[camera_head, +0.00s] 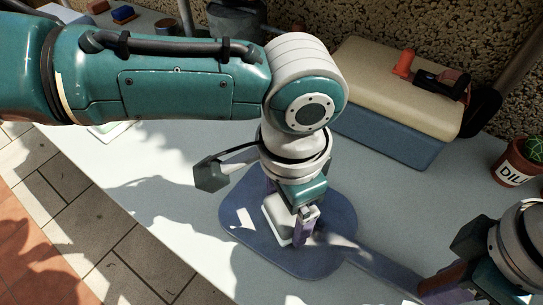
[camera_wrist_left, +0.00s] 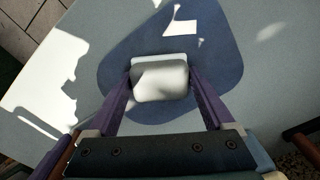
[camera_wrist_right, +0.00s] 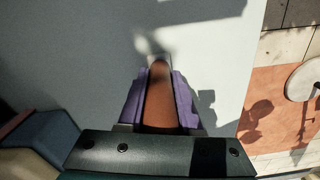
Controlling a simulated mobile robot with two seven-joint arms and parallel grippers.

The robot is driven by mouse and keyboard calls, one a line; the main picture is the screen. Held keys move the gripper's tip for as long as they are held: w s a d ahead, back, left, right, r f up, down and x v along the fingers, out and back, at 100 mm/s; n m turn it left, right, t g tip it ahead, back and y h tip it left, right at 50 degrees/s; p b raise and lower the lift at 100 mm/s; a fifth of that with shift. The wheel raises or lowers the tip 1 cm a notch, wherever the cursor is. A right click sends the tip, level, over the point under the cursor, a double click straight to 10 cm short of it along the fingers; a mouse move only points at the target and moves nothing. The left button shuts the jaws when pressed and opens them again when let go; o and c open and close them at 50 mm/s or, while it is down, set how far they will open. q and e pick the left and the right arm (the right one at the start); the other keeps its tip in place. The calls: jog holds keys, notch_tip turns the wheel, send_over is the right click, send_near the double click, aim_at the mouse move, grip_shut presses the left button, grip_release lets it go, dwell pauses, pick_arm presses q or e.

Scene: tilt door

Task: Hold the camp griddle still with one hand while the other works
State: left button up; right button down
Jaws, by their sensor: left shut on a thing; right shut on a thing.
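The camp griddle (camera_head: 240,218) is a flat blue-grey plate lying on the pale table. Its handle runs to the lower right toward my right gripper (camera_wrist_right: 159,80). In the right wrist view the fingers are shut on both sides of a brown handle grip (camera_wrist_right: 160,105). My left gripper (camera_head: 290,212) points down over the plate and is shut on a pale rounded block (camera_wrist_left: 160,82). The block seems to rest on the plate (camera_wrist_left: 220,45); whether it touches is hard to tell. My left gripper and arm hide part of the plate in the head view.
A cream-lidded blue box (camera_head: 385,85) with an orange-and-black tool (camera_head: 425,75) on it stands behind. A potted cactus (camera_head: 515,165) is at the right. Small blocks (camera_head: 123,14) lie at the back left. The table (camera_head: 170,195) is clear left of the plate.

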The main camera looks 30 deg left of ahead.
aim_at(337, 230)
pick_arm(q)
jog(key=shift+d, duration=3.15)
jog(key=shift+w+d, duration=0.35)
jog(key=shift+w, duration=0.45)
jog(key=shift+a, duration=5.45)
jog(key=shift+w+d, duration=0.55)
jog(key=shift+w, duration=0.2)
jog(key=shift+d, duration=5)
notch_tip(337, 230, up, 8)
jog(key=shift+a, duration=0.2)
jog(key=shift+s, duration=0.1)
